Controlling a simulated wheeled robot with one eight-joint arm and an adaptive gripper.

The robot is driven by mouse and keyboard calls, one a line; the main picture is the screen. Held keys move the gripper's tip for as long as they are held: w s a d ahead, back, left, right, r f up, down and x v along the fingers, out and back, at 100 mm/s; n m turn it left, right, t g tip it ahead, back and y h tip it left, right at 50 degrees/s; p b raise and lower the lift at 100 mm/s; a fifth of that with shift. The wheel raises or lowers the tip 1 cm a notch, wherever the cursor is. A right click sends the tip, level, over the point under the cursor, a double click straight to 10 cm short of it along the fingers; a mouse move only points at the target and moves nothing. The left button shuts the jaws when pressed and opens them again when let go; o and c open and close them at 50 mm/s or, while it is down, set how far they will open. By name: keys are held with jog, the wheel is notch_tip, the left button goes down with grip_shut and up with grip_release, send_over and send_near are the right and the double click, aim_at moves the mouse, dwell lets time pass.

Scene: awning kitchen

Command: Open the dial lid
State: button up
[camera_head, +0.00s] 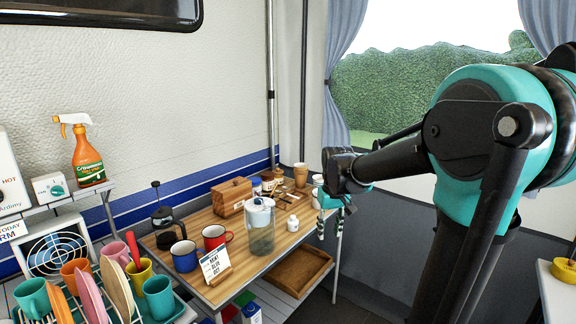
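A small white box with a round teal dial (57,190) stands on the shelf at the far left. I cannot make out a separate lid over the dial at this size. My gripper (334,221) hangs pointing down in front of the right end of the wooden table, far to the right of the dial box. Its two dark fingers look spread apart, with nothing seen between them. It touches neither the dial box nor the shelf.
An orange spray bottle (87,155) stands right of the dial box. A white heater (10,175) stands left of it. Below are a fan (55,250) and a dish rack with cups and plates. The wooden table (205,222) holds a lidded pitcher (260,228), mugs and a sign.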

jog(key=s+d+f+m+t, duration=0.1)
jog(key=s+d+f, duration=0.2)
jog(key=s+f, duration=0.45)
jog(key=s+d+f+m+t, duration=0.25)
jog(key=s+f, duration=0.25)
jog(key=s, duration=0.5)
jog(key=w+a+r+n+g+y, duration=0.1)
jog(key=w+a+r+n, duration=0.25)
jog(key=w+r, duration=0.45)
jog(key=w+a+r+n+y, duration=0.1)
jog(key=w+a+r+n, duration=0.1)
jog(key=w+a+r, duration=0.45)
jog(key=w+a+r+n+g+y, duration=0.1)
jog(key=w+a+r+n, duration=0.3)
jog(key=r, duration=0.6)
jog(key=w+a+r+n, duration=0.1)
jog(key=w+a+r, duration=0.4)
jog(key=r, duration=0.5)
send_near(260, 202)
jog(key=f, duration=0.6)
jog(key=shift+s+d, duration=0.1)
jog(key=shift+d, duration=0.15)
grip_shut()
